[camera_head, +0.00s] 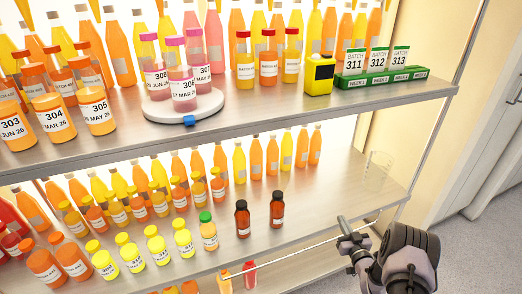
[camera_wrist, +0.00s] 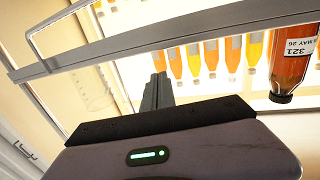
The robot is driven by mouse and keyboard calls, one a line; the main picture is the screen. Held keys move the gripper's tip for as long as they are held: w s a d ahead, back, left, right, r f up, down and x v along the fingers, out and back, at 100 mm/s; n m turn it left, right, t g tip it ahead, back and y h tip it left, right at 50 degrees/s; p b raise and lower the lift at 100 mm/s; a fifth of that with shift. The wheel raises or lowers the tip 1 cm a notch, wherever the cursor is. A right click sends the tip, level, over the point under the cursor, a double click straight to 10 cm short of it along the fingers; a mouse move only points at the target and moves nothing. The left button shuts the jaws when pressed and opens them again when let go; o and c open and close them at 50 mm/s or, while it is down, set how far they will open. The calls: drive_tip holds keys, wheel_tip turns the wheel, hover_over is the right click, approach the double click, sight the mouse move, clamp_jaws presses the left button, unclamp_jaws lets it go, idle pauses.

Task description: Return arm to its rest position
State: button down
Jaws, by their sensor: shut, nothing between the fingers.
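My arm (camera_head: 405,262) shows at the lower right of the head view, bent in front of the right end of the lower shelf. My gripper (camera_head: 343,222) sits at its left end, near the lower shelf's front edge. In the wrist view my gripper (camera_wrist: 157,92) shows as a dark narrow pair of fingers pressed together, with nothing between them. They appear apart from the bottles.
The lower shelf (camera_head: 322,200) has bare room at its right, with a clear beaker (camera_head: 378,168) behind. Two brown bottles (camera_head: 277,209) stand left of my gripper. The upper shelf holds a white round stand (camera_head: 155,112). A bottle labelled 321 (camera_wrist: 290,65) shows inverted in the wrist view.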

drive_tip(key=w+r+m+g+h, duration=0.1)
drive_tip(key=w+r+h, duration=0.15)
drive_tip(key=r, duration=0.65)
drive_tip(key=w+r+m+g+h, duration=0.1)
drive_tip(key=w+r, duration=0.2)
drive_tip(key=r, duration=0.6)
drive_tip(key=s+a+r+m+g, duration=0.1)
drive_tip(key=s+a+r+g, duration=0.1)
drive_tip(key=s+a+r, duration=0.35)
drive_tip(key=s+a+r+m+g, duration=0.25)
drive_tip(key=s+r, duration=0.45)
drive_tip(key=r, duration=0.4)
drive_tip(key=s+a+g+y, duration=0.1)
drive_tip(key=s+a, duration=0.4)
drive_tip(key=s, duration=0.6)
drive_tip(key=s+a+g+y, duration=0.1)
drive_tip(key=s+a, duration=0.4)
drive_tip(key=s, duration=0.6)
drive_tip(key=s+a+g+y, duration=0.2)
drive_tip(key=s+a, duration=0.4)
drive_tip(key=s, duration=0.5)
drive_tip(key=shift+r+g, duration=0.45)
drive_tip(key=shift+g, duration=0.2)
